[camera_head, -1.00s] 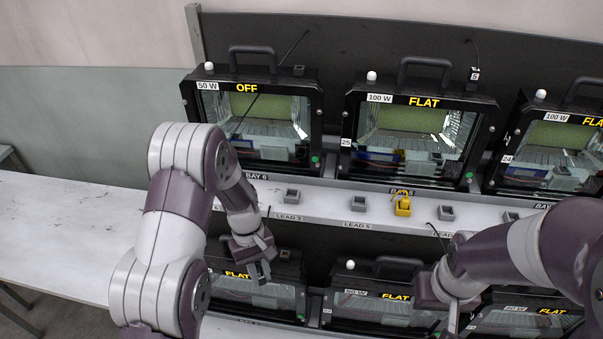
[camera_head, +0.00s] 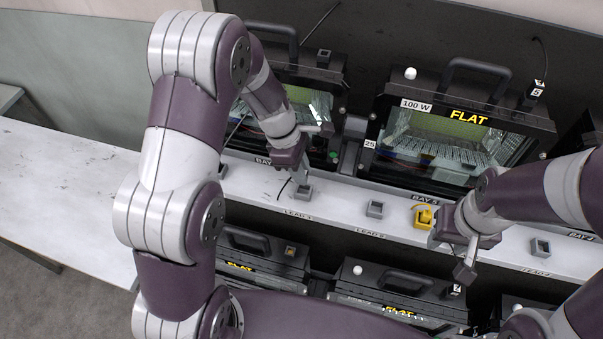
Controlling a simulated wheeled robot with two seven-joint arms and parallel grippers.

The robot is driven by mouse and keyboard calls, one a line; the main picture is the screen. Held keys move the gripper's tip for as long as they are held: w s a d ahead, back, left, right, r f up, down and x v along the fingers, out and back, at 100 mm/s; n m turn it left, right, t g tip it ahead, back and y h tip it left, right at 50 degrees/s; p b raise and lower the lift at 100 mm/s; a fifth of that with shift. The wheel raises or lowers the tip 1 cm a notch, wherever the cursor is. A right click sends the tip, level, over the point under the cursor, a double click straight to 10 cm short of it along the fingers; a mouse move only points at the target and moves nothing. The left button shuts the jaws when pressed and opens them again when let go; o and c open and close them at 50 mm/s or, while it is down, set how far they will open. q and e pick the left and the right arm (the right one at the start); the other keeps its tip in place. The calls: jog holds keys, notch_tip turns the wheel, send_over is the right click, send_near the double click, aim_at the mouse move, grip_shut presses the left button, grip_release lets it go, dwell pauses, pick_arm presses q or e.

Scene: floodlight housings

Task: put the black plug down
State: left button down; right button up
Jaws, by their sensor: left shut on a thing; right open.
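My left gripper (camera_head: 298,178) is shut just above a small grey holder (camera_head: 303,193) on the shelf by the LEAD 3 label. The black plug in its jaws is mostly hidden by the fingers; a thin black cable (camera_head: 284,187) curves out beside them. I cannot tell whether the plug touches the holder or sits in it. My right gripper (camera_head: 466,270) is open and empty, pointing down over the front of the shelf at the right.
A yellow holder (camera_head: 423,217) and another grey holder (camera_head: 375,209) stand on the shelf (camera_head: 335,205). Behind is a 100 W floodlight housing (camera_head: 455,130) marked FLAT, with a plug labelled 5 (camera_head: 535,93) at its top right. More housings (camera_head: 400,290) stand below. The left table (camera_head: 70,190) is clear.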

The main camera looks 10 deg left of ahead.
pick_arm(q)
jog(key=x, duration=0.3)
jog(key=shift+a+f+p, duration=0.3)
jog(key=shift+f+p, duration=0.05)
jog(key=shift+p, duration=0.05)
jog(key=shift+s+f, duration=0.1)
jog(key=shift+f, duration=0.1)
jog(key=shift+a+f, duration=0.1)
jog(key=shift+f, duration=0.1)
jog(key=c, duration=1)
grip_release()
jog(key=shift+c, duration=0.2)
jog(key=shift+r, duration=0.1)
